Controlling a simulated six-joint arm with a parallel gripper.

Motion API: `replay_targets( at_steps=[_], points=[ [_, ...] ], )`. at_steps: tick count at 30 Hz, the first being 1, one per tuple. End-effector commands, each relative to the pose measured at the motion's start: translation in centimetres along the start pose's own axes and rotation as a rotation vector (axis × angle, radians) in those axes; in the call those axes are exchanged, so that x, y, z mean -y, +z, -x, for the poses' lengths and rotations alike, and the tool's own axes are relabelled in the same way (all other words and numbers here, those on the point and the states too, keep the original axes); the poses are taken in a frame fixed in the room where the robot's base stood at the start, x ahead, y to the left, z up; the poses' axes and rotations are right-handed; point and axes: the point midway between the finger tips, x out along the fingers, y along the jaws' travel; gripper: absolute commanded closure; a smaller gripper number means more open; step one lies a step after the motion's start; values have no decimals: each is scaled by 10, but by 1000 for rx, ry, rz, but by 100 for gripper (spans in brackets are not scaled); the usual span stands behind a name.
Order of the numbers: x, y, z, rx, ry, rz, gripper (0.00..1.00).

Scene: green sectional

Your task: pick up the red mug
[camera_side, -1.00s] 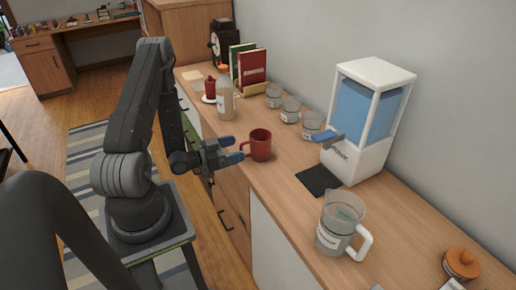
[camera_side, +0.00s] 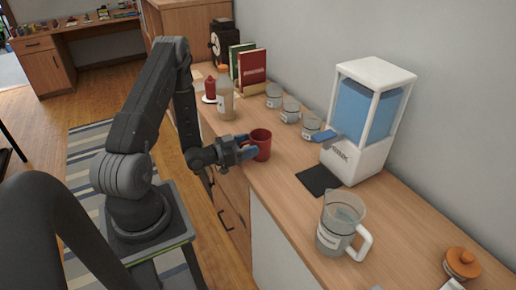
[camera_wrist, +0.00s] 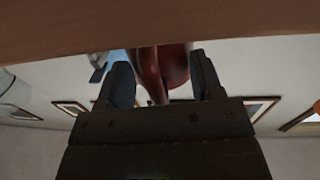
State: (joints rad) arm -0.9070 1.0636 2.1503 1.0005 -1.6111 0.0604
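The red mug (camera_side: 263,141) stands upright on the wooden counter near its front edge. My gripper (camera_side: 248,147) is at the mug's near left side, with its blue-tipped fingers level with the mug's body. In the wrist view the mug (camera_wrist: 172,70) shows between the two spread fingers of my gripper (camera_wrist: 162,82), with its handle toward the camera. The gripper looks open, with a small gap showing beside the left finger. Contact at the right finger is unclear, and the mug's far side is hidden.
A white dispenser with blue contents (camera_side: 368,115) stands to the right, with a dark mat (camera_side: 318,180) before it. Several glass cups, including one (camera_side: 290,110), line the wall. A glass pitcher (camera_side: 340,225) is at the front right. A bottle (camera_side: 225,103) stands left of the mug.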

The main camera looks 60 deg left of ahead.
Motion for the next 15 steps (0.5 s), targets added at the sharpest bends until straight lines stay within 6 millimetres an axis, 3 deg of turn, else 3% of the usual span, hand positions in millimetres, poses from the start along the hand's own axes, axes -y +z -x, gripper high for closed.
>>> replay_targets(
  at_steps=[2,15],
  points=[
    [0,0,0,0,0,0,50],
    [0,0,0,0,0,0,92]
  ],
)
